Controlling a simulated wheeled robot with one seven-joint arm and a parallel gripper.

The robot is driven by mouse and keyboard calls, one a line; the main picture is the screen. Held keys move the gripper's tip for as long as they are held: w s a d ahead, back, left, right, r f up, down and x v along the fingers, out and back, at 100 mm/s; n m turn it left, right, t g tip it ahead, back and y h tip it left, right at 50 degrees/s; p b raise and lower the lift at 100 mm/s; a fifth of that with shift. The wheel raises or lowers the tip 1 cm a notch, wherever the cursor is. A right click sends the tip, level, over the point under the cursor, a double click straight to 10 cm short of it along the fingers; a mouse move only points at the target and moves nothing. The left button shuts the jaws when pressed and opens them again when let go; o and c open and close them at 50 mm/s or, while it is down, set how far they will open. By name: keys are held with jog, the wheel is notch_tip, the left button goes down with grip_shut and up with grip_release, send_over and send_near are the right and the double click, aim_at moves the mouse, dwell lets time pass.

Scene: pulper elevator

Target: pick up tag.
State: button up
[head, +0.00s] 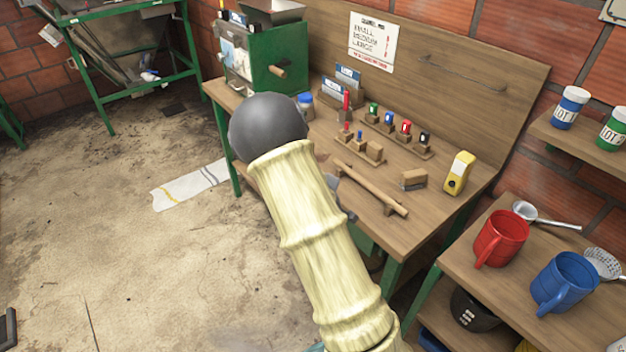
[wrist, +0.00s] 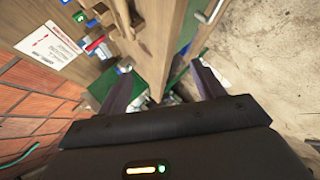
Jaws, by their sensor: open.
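No single thing is plainly the tag. Several small coloured pieces, among them a green one (head: 373,109) and a red one (head: 405,128), stand on wooden blocks on the workbench (head: 330,140). A pale slip (head: 50,36) hangs on the green frame at the back left and may be a tag. My gripper (wrist: 163,88) shows in the wrist view with its two dark fingers apart and nothing visible between them. It points past the bench edge towards green metalwork. In the head view my own arm hides the gripper and part of the bench.
A green machine (head: 262,52) with a wooden handle stands on the bench's far end. A yellow device (head: 458,173) stands near its right end. A red mug (head: 501,237) and a blue mug (head: 565,281) stand on the right table. The floor (head: 110,250) at left is mostly clear.

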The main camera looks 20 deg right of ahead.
jog(key=s+a+r+m+g+y, duration=0.1)
jog(key=s+a+r+m+g, duration=0.1)
jog(key=s, duration=0.6)
jog(key=s+a+r+m+g+y, duration=0.1)
jog(key=s+a+r+m+g, duration=0.2)
jog(key=s, duration=0.5)
jog(key=s+a+r+m+g+y, duration=0.2)
jog(key=s+a+r+m, duration=0.2)
jog(key=s, duration=0.4)
jog(key=shift+s+a+r+m+g+p, duration=0.15)
jog(key=shift+a+r+m+g+p, duration=0.15)
jog(key=shift+a+r+m, duration=0.25)
